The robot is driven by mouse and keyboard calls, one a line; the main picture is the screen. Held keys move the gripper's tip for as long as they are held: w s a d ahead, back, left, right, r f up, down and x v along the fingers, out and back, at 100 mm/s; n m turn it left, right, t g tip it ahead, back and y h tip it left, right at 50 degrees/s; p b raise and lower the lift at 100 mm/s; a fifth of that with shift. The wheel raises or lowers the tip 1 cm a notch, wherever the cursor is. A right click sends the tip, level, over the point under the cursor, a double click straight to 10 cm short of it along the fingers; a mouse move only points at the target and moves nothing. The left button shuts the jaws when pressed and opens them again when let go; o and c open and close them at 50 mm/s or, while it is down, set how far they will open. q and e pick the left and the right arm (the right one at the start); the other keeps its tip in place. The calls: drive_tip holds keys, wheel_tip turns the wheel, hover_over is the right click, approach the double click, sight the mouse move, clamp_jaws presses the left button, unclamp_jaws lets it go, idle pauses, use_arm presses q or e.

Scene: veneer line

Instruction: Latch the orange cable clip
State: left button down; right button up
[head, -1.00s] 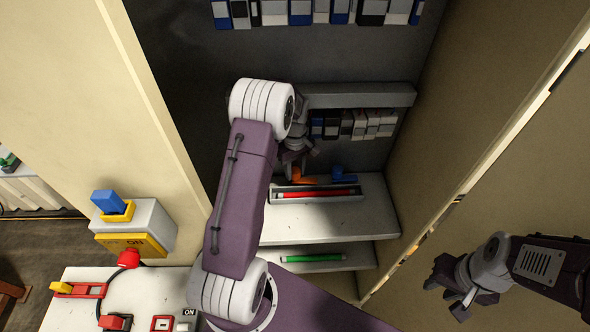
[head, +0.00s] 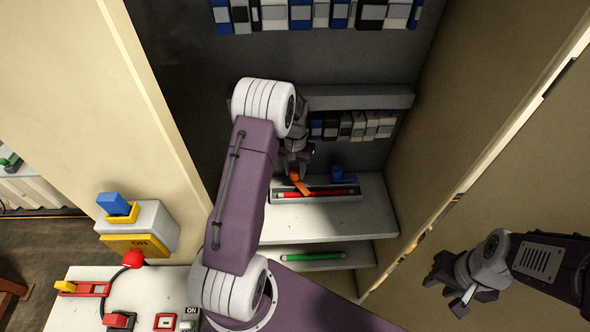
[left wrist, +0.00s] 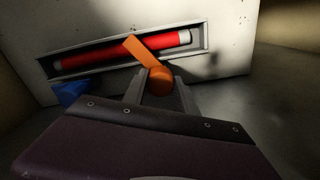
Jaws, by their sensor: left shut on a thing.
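The orange cable clip (head: 299,183) lies at the left part of a tray that holds a red cable (head: 330,193) inside the cabinet. In the left wrist view the orange clip (left wrist: 143,52) has a round end between my fingers and a flat arm reaching across the red cable (left wrist: 120,50). My left gripper (head: 296,171) is shut on the orange clip; it also shows in the left wrist view (left wrist: 160,84). A blue clip (head: 343,175) stands further right behind the tray. My right gripper (head: 453,300) is empty, with its fingers apart, away from the cabinet shelf.
A lower shelf holds a green cable (head: 313,256). Rows of modules hang above. The cabinet side wall (head: 480,120) bounds the right. A panel with a blue lever (head: 113,203) and red switches stands at the left. The shelf in front of the tray is bare.

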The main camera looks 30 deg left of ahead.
use_arm(q)
drive_tip(key=shift+m, duration=1.9)
drive_tip(key=c, duration=1)
unclamp_jaws()
drive_tip(key=shift+o, duration=0.2)
wheel_tip(320, 180, up, 8)
drive_tip(key=shift+r+b, duration=0.2)
drive_tip(key=shift+b, duration=0.55)
drive_tip(key=shift+r, duration=0.35)
drive_tip(key=shift+c, duration=0.4)
